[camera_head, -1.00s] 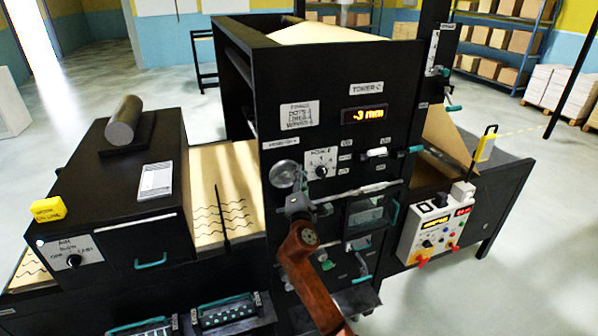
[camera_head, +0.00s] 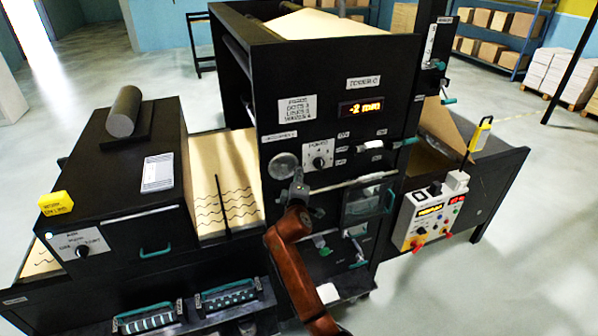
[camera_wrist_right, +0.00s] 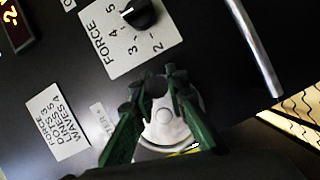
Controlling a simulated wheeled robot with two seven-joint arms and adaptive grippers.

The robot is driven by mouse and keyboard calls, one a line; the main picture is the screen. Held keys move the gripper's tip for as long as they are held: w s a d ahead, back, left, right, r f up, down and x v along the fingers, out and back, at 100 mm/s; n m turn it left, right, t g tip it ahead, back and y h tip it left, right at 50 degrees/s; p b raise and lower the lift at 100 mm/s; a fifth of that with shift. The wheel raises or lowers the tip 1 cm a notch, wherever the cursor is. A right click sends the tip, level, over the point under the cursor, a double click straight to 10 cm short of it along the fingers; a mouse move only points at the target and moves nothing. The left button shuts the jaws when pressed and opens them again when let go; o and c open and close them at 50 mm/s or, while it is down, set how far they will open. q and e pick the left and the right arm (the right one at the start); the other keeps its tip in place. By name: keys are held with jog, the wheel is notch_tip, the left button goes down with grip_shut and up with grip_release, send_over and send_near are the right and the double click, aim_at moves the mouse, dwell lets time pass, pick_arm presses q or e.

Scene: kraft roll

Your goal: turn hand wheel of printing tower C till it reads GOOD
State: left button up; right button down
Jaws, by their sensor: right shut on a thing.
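Tower C (camera_head: 330,62) is a black cabinet with a TOWER-C label. Its lit display (camera_head: 362,107) begins with -2; the rest is too blurred to read surely. The wrist view shows only a corner of this display (camera_wrist_right: 14,22). The silvery round hand wheel (camera_head: 284,163) is on the front panel, left of and below the FORCE dial (camera_head: 319,162). My right gripper (camera_head: 298,186) is at the wheel's lower right. In the wrist view its green fingers (camera_wrist_right: 160,84) are shut at the pale wheel (camera_wrist_right: 166,128), partly hiding it; the grip point is hidden. My left gripper is out of view.
A horizontal metal bar (camera_head: 355,183) and a clear-windowed box (camera_head: 366,203) are close to the right of my gripper. A control box (camera_head: 426,218) hangs further right. A black unit with a grey roll (camera_head: 124,111) stands at left.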

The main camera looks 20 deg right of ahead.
jog(key=shift+f+m, duration=0.25)
jog(key=shift+m, duration=0.05)
dwell(0.4)
jog(key=c, duration=1.9)
grip_release()
jog(key=shift+r, duration=0.1)
jog(key=v, duration=1.2)
jog(key=shift+r, duration=0.1)
